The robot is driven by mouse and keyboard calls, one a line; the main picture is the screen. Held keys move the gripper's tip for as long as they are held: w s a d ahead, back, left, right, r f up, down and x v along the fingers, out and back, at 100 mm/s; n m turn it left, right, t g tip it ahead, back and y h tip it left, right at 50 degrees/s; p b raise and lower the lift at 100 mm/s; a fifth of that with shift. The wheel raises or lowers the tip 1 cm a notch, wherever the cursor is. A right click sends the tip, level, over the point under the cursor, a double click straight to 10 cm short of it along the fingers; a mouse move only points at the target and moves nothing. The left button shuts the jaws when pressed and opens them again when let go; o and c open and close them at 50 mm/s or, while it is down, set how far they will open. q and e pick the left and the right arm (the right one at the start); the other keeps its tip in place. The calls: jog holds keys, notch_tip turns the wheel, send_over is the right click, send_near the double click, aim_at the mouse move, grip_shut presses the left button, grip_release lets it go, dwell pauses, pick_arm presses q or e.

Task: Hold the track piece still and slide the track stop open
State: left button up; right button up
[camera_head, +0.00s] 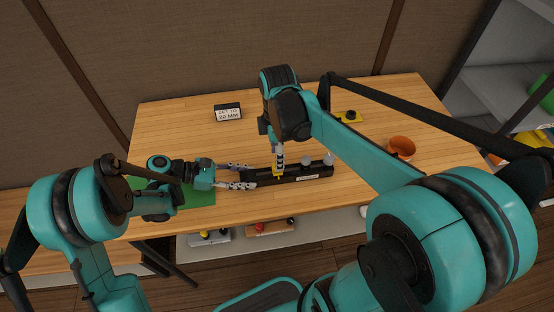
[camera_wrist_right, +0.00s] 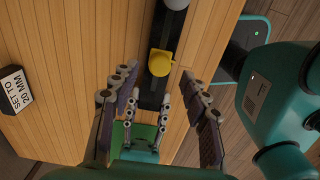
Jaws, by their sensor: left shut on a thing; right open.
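A sign reading "SET TO 20 MM" (camera_head: 228,112) stands at the back left. A green mat (camera_head: 197,194) lies under my left arm. An orange bowl (camera_head: 401,147) is to the right, and a yellow piece with a black knob (camera_head: 350,116) is behind. The table's front edge is close to the track.

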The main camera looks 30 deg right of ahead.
jog(key=shift+f, duration=1.6)
grip_shut()
jog(key=shift+w+a, duration=0.25)
jog(key=shift+a, duration=0.65)
jog(key=shift+w+a, duration=0.25)
jog(key=shift+a, duration=0.6)
jog(key=shift+w+a, duration=0.25)
jog(key=shift+a, duration=0.65)
grip_release()
notch_tip(320, 180, up, 12)
